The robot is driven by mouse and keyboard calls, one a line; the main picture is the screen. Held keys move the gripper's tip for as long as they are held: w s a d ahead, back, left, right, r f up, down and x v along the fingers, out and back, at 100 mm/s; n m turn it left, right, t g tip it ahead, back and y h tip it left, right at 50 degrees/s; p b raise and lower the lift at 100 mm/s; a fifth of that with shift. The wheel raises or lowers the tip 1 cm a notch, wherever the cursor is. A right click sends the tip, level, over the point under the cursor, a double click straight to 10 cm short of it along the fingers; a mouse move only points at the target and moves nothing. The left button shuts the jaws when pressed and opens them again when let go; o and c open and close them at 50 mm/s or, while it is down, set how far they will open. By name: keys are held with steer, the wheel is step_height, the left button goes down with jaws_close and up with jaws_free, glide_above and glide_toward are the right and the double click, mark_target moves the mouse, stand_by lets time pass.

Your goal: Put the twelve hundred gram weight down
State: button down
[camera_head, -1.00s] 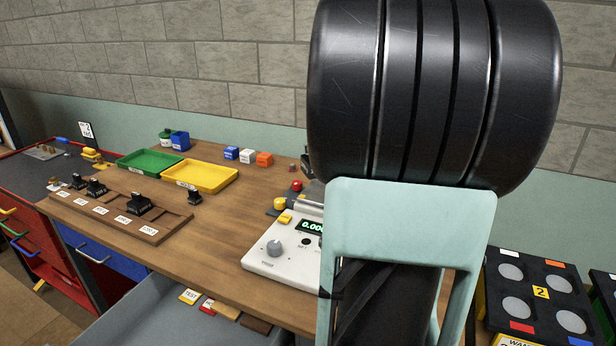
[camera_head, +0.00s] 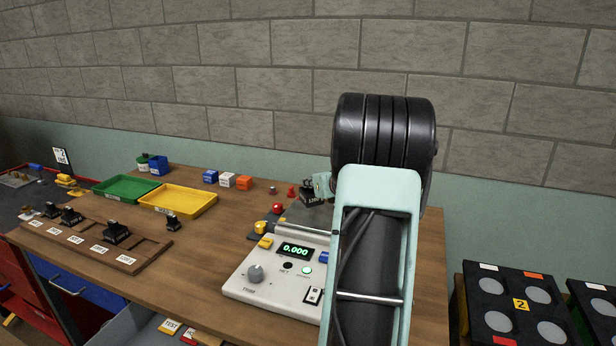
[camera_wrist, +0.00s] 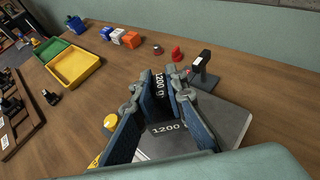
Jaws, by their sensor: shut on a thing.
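My gripper (camera_wrist: 161,84) is shut on the black twelve hundred gram weight (camera_wrist: 168,128), whose white "1200 g" marking shows between the blue fingers in the wrist view. The weight is over the grey plate of the scale (camera_wrist: 236,118); I cannot tell whether it touches the plate. In the head view the weight (camera_head: 311,196) shows as a small dark block beside my arm, and the gripper is partly hidden.
A wooden rack (camera_head: 150,258) with labelled slots and several black weights is at left. A small black weight (camera_head: 173,223) stands beside it. Green (camera_head: 125,188) and yellow (camera_head: 190,202) trays and coloured blocks (camera_head: 227,180) lie behind. A red piece (camera_wrist: 177,53) and a black post (camera_wrist: 203,62) are beyond the plate.

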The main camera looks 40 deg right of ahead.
steer(key=shift+w+d+f, duration=0.3)
steer(key=shift+d, duration=0.15)
steer(key=shift+d+f, duration=0.1)
steer(key=shift+f, duration=1.5)
steer(key=shift+f+b, duration=0.1)
steer(key=shift+b, duration=0.2)
steer(key=c, duration=2.3)
jaws_free()
steer(key=shift+f, duration=0.25)
steer(key=o, duration=0.4)
steer(key=shift+c, duration=0.2)
steer(key=shift+s+r, duration=0.15)
steer(key=shift+r, duration=0.05)
steer(key=v, duration=1.1)
steer(key=shift+s, duration=0.4)
